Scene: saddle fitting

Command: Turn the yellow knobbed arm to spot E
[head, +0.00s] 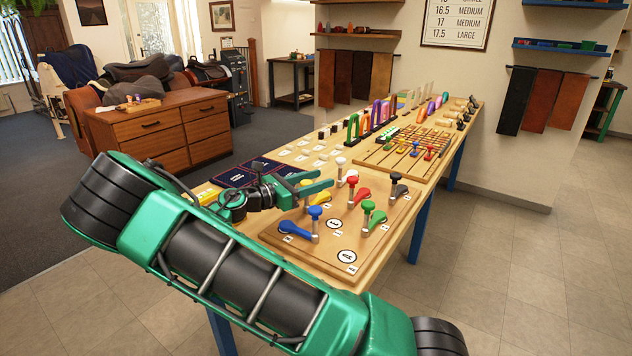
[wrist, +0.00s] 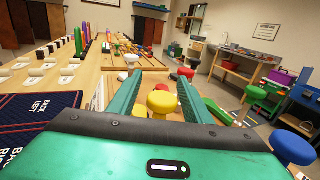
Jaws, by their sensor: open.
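The yellow knobbed arm (head: 319,199) lies on the wooden board (head: 385,240), partly hidden behind my gripper (head: 328,182) in the head view. In the wrist view its round yellow knob (wrist: 161,102) stands between the two green fingers of my gripper (wrist: 159,92). The fingers are open, one on each side of the knob, with a gap visible. I cannot tell how far down they reach on it. Small lettered spots lie on the board, including a circled spot (head: 347,256); the letters are too small to read, so I cannot tell which is E.
Other knobbed arms stand close on the board: blue (head: 297,229), red (head: 360,196), green (head: 376,219) and black (head: 399,190). A white knob (head: 341,162) stands behind my gripper. A slotted board (head: 385,160) with small coloured pieces lies farther back.

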